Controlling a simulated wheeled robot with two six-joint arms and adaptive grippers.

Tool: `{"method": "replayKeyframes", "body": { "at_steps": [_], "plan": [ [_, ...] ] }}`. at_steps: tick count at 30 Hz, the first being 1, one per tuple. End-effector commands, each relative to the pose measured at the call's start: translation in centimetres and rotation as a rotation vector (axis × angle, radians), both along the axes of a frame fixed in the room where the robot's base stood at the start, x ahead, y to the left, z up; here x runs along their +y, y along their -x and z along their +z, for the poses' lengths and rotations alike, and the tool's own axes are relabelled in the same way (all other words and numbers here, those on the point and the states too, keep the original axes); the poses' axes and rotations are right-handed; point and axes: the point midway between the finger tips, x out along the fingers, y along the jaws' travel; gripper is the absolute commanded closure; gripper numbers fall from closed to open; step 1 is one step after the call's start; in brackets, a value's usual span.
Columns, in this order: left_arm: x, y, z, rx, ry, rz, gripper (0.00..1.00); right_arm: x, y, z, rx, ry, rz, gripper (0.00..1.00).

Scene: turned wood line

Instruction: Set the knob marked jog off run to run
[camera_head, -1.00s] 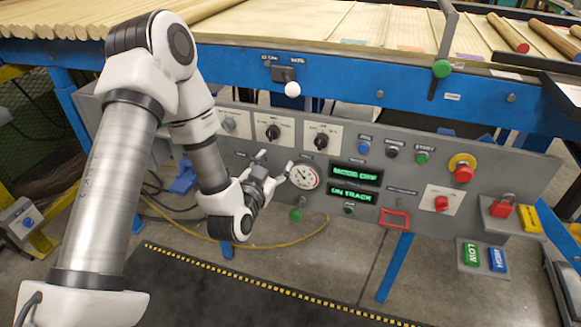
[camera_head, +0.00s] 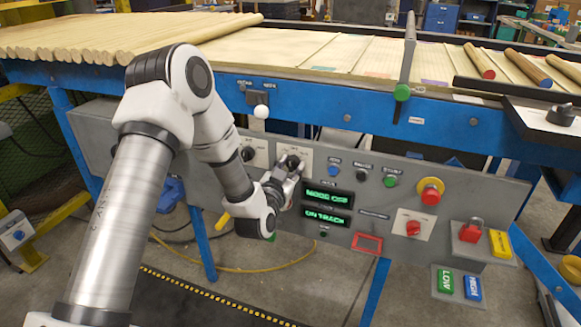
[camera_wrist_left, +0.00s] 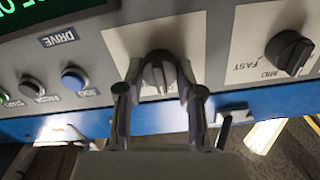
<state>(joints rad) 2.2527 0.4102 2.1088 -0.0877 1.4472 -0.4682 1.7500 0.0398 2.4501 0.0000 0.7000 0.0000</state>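A dark knob on a pale plate (camera_head: 302,152) is in the upper middle of the grey control panel. It also shows in the left wrist view as a ridged dark knob (camera_wrist_left: 158,73); its plate's lettering is not legible to me. My left gripper (camera_head: 290,170) is in front of it. In the wrist view the two fingers of my left gripper (camera_wrist_left: 160,82) stand on either side of the knob, open, with narrow gaps visible. The green displays (camera_head: 328,196) read "MODE OFF" and "ON TRACK". My right gripper is not in view.
A second knob (camera_wrist_left: 288,50), marked "FAST" and "MID", sits beside it. Blue, black and green buttons (camera_head: 390,181), a red emergency button (camera_head: 430,194) and a red knob (camera_head: 413,228) are to the right. A white-balled lever (camera_head: 261,112) projects above the panel.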

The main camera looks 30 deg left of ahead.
Motion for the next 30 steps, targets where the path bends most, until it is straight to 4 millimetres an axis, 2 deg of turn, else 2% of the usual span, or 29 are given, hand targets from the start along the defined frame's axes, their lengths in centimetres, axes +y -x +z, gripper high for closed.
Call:
{"method": "replayKeyframes", "body": {
  "at_steps": [14,30],
  "plan": [
    [0.0,0.0,0.1,0.016,-0.063,-0.001,0.98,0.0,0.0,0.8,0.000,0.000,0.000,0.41],
    [-0.1,0.1,0.3,0.114,-0.459,-0.001,0.98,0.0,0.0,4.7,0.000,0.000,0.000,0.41]
  ]
}}
